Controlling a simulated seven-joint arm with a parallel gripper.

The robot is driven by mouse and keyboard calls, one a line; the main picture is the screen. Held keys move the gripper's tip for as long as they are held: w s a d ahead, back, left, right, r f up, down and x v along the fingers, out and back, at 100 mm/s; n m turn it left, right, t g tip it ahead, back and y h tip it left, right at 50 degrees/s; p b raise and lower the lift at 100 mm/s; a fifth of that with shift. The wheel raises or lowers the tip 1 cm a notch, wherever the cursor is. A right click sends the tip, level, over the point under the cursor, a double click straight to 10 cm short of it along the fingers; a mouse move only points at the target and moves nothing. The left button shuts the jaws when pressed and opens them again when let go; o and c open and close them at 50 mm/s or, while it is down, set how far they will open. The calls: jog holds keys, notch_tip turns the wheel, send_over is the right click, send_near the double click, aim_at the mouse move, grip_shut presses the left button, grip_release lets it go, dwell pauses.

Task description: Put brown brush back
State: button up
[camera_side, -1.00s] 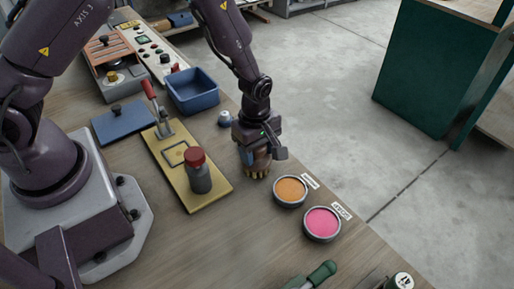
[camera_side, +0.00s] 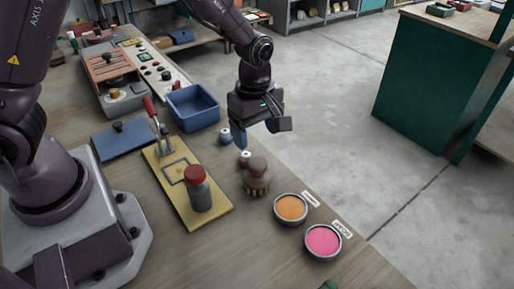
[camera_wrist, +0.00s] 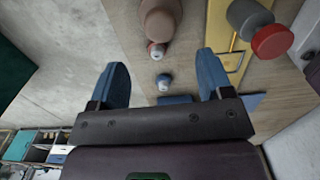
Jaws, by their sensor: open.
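The brown brush (camera_side: 257,172) stands upright on the wooden bench, bristles down, left of the orange dish. Its brown top also shows at the upper edge of the wrist view (camera_wrist: 160,22). My gripper (camera_side: 259,130) is open and empty above the brush and slightly toward the back, clear of it.
Orange (camera_side: 291,208) and pink (camera_side: 323,241) dishes stand near the bench edge. A blue bin (camera_side: 193,107) stands behind.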

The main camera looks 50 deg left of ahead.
jog(key=s+a+r+m+t, duration=0.1)
jog(key=s+a+r+m, duration=0.1)
jog(key=s+r+m, duration=0.45)
jog(key=s+a+r+m+t, duration=0.1)
jog(key=r+m+t, duration=0.15)
jog(key=r, duration=0.65)
jog(key=s+a+r+m+t, duration=0.2)
jog(key=s+r+m, duration=0.3)
jog(key=s+m, duration=0.4)
jog(key=shift+s+a, duration=0.45)
